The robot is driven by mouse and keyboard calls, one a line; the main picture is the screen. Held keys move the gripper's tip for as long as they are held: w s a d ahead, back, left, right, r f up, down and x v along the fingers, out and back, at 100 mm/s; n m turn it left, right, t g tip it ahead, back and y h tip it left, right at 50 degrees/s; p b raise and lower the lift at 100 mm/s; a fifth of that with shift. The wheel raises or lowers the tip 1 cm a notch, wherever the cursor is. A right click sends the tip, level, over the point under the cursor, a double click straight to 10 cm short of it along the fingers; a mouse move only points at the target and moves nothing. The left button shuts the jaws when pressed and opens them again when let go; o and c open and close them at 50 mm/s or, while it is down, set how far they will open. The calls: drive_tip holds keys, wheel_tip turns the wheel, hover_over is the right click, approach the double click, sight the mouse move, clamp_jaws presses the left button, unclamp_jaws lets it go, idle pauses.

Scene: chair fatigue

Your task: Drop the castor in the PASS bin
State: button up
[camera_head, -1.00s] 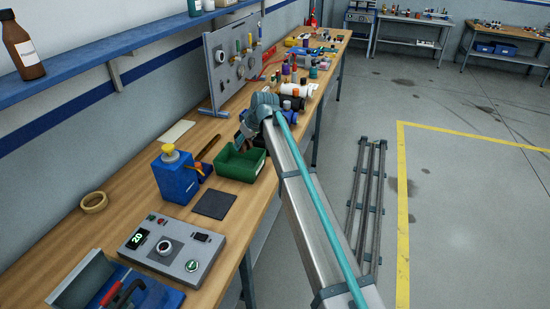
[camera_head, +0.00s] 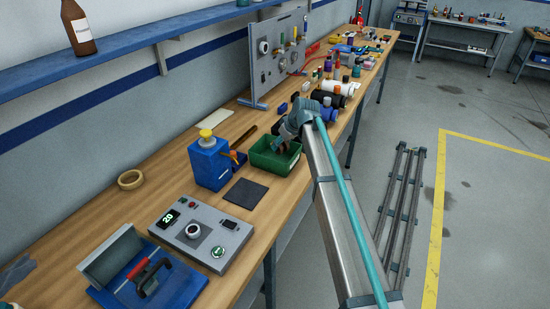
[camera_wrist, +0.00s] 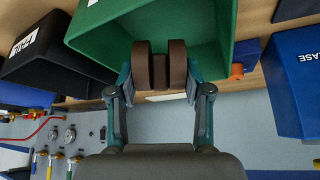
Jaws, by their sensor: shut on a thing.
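The castor (camera_wrist: 158,66) shows in the wrist view as two dark brown wheels side by side. My gripper (camera_wrist: 158,82) is shut on it, with a finger on either side. The castor overlaps the opening of a green bin (camera_wrist: 100,38) in that view; its height over the bin floor is hard to tell. In the head view the green bin (camera_head: 262,166) stands on the bench, and my gripper (camera_head: 284,146) is over its far part. The castor is not clear there. The bin's white label is cut off, so I cannot read it.
A blue box with a yellow top (camera_head: 208,165) stands left of the bin in the head view. A dark mat (camera_head: 245,193) lies nearer.

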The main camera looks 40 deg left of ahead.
drive_tip(key=o, duration=1.3)
drive_tip(key=shift+c, duration=0.2)
drive_tip(key=shift+r, duration=0.1)
drive_tip(key=v, duration=1.2)
